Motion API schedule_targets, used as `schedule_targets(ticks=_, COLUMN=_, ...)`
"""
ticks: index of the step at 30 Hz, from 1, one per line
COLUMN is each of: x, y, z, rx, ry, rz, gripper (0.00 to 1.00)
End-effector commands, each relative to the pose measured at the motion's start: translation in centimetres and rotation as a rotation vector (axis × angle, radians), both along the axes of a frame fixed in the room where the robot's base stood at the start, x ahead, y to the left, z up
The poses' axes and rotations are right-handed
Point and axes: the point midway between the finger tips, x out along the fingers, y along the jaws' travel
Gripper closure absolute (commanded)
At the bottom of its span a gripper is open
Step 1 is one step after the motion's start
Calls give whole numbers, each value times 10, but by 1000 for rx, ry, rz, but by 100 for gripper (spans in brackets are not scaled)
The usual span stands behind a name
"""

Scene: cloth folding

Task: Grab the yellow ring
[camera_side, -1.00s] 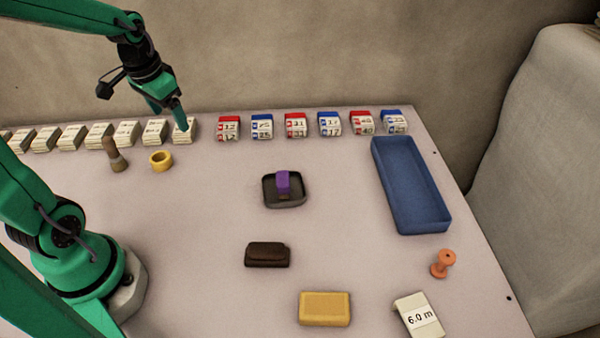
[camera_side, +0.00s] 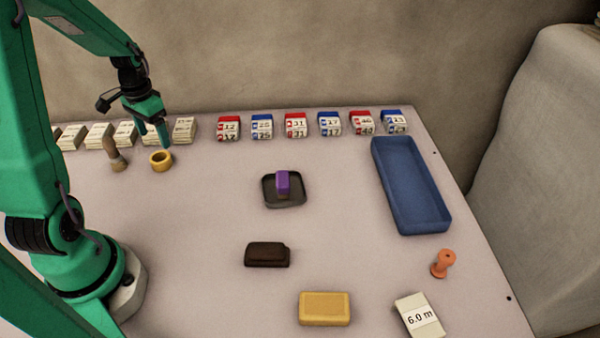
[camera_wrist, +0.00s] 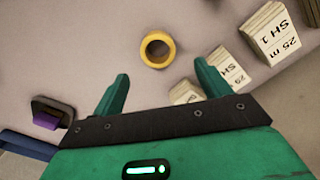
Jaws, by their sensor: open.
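The yellow ring (camera_side: 161,161) lies flat on the table near its back left, with its hole facing up. In the wrist view the ring (camera_wrist: 157,37) sits ahead of my fingertips, roughly centred between them, and its hole shows. My gripper (camera_side: 153,140) is open and empty, pointing down just behind and above the ring. Its two fingers (camera_wrist: 162,78) are spread on either side in the wrist view. In neither view do the fingers visibly enclose the ring.
A wooden peg-like piece (camera_side: 117,158) stands just left of the ring. A row of cream labelled blocks (camera_side: 185,130) runs behind it. A black tray (camera_side: 284,203) with a purple block (camera_side: 283,181) and a blue tray (camera_side: 412,190) lie to the right. Table between is clear.

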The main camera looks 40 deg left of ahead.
Motion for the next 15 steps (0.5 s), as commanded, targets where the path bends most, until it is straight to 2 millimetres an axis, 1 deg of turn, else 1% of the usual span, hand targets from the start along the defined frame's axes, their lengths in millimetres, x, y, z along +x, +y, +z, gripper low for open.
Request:
schedule_targets(ticks=7, x=0, y=-1, z=-19, rx=-2, ry=3, rz=0, gripper=24)
schedule_targets(ticks=15, x=0, y=-1, z=-24, rx=-1, ry=2, rz=0, gripper=24)
